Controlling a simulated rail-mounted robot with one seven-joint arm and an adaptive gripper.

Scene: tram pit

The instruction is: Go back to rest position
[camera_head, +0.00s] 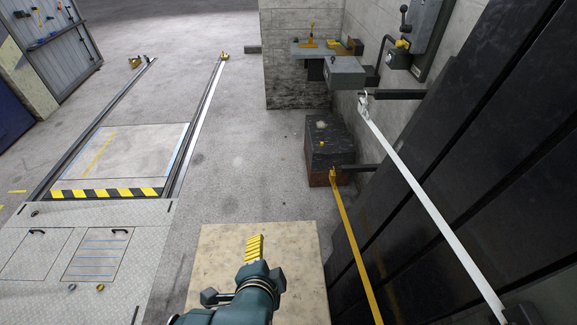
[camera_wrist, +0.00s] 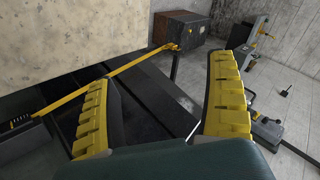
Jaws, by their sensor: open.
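My gripper (camera_head: 254,246) shows at the bottom centre of the head view, above a beige speckled board (camera_head: 214,262). Only one row of its yellow ribbed finger pads is clear there. In the wrist view my gripper (camera_wrist: 164,75) has its two yellow-padded fingers spread wide apart. Nothing is held between them. A yellow bar (camera_wrist: 115,75) runs behind the fingers in that view and is partly hidden by the left one.
A dark box (camera_head: 328,140) stands by the wall with a yellow bar (camera_head: 352,245) nearby. A white bar (camera_head: 425,195) slants along dark panels (camera_head: 480,190) at right. Left, floor around the striped pit cover (camera_head: 105,193) is open.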

